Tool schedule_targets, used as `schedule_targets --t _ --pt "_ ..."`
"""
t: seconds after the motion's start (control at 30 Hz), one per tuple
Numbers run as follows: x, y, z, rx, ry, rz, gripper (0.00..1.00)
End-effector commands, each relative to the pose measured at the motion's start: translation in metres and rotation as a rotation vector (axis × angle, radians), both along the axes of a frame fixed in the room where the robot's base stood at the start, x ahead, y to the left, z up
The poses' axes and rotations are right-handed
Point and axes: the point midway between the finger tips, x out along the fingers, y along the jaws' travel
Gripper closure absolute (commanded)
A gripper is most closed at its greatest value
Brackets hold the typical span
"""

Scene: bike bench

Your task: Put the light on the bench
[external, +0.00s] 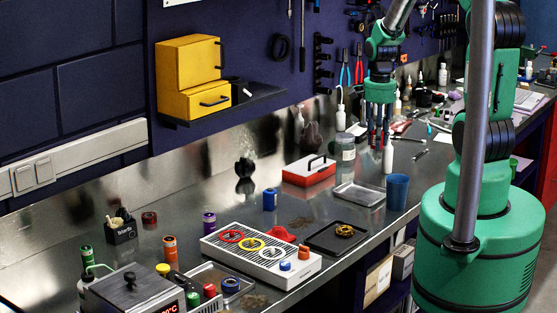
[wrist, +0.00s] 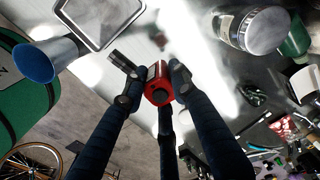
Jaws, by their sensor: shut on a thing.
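My gripper (wrist: 157,88) is shut on a small red and black thing (wrist: 158,90), which looks like the light. A short black cylinder (wrist: 122,62) sticks out beside the left finger; I cannot tell whether it is part of the light. In the external view my gripper (external: 378,122) points down over the right half of the steel bench (external: 235,190), above the bench top.
Near my gripper are a blue cup (external: 397,190), a metal tray (external: 358,194), a glass jar (external: 345,147) and a white bottle (external: 388,157). A red box (external: 308,170) stands left of them. Tools clutter the far right. Bare steel shows between the boxes and the wall.

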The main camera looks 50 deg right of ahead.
Motion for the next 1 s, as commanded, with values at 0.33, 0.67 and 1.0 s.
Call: schedule_targets --t 0.33,0.67,1.0 --pt "0.0 0.0 -0.002 0.0 0.0 0.001 1.0" --pt "0.0 0.001 -0.041 0.001 0.002 0.001 1.0" --pt "0.001 0.0 -0.063 0.0 0.0 0.001 1.0"
